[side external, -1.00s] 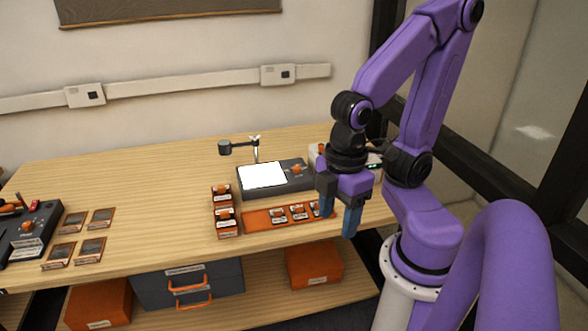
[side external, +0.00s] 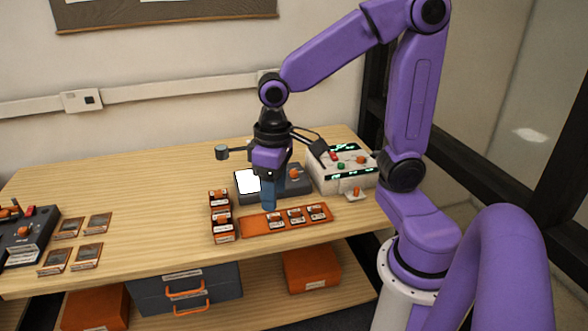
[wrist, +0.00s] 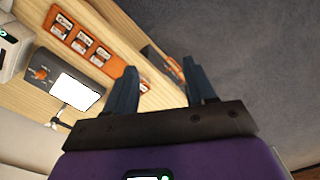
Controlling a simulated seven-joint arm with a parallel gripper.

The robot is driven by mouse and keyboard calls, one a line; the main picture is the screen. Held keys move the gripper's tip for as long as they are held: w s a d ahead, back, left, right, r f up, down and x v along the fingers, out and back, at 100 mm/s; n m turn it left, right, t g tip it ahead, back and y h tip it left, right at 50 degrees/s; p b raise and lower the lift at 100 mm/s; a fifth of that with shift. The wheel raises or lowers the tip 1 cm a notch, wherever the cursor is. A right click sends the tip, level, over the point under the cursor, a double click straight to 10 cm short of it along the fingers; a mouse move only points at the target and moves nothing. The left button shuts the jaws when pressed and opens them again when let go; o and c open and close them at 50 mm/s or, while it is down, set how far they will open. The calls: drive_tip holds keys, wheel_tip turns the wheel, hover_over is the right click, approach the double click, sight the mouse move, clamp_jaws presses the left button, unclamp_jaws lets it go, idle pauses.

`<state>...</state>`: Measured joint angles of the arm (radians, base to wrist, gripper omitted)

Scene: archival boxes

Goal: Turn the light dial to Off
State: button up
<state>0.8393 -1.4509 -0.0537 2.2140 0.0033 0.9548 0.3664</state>
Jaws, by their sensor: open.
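The light dial (side external: 294,173) is a small orange knob on the right part of a dark light box with a lit white panel (side external: 246,181). It also shows in the wrist view (wrist: 42,72), beside the bright panel (wrist: 75,92). Which mark the dial points to is too small to read. My gripper (side external: 269,205) is open and empty, with blue fingers. In the side view it hangs in front of the light box, left of the dial, and covers part of the panel. The fingers also show in the wrist view (wrist: 160,68), apart from the dial.
An orange tray (side external: 255,225) with several slides lies in front of the light box. Orange-and-black boxes (side external: 221,215) stand left of it. A white device (side external: 345,178) with coloured knobs stands at the right. The table's middle left is clear.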

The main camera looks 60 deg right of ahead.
drive_tip(key=w+d+m, duration=0.6)
drive_tip(key=w, duration=0.3)
drive_tip(key=m, duration=1.8)
hover_over(294, 171)
wheel_tip(294, 171, down, 5)
wheel_tip(294, 171, down, 16)
drive_tip(key=shift+f, duration=0.15)
clamp_jaws()
